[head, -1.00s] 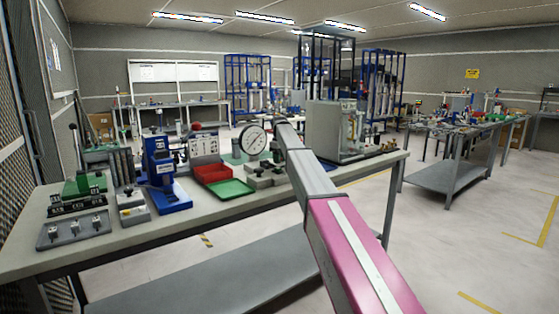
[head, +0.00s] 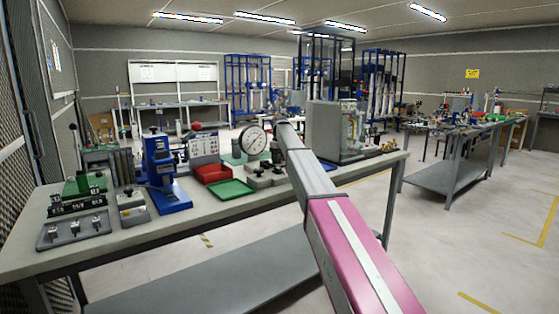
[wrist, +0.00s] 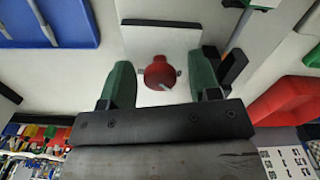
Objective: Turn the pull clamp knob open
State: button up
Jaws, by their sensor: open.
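In the wrist view, a round red knob (wrist: 159,73) with a small pale pointer or pin sits in front of a light grey-white plate. My gripper (wrist: 161,88) has two green fingers, one on each side of the knob, with a visible gap between each finger and the knob. It is open and holds nothing. In the head view, my gripper is hidden behind my grey and pink arm. A red ball-shaped top (head: 196,126) shows behind the bench items there; I cannot tell whether it is the same knob.
The workbench (head: 120,240) carries a blue press (head: 160,175), a red bin (head: 213,173), a green tray (head: 231,189) and a dial gauge (head: 253,140). A grey cabinet (head: 325,130) stands at the right. In the wrist view, a blue panel (wrist: 45,20) lies upper left and a red bin (wrist: 290,100) right.

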aim_at(280, 158)
notch_tip(280, 158, up, 11)
dwell(0.5)
jog(key=shift+f, duration=0.1)
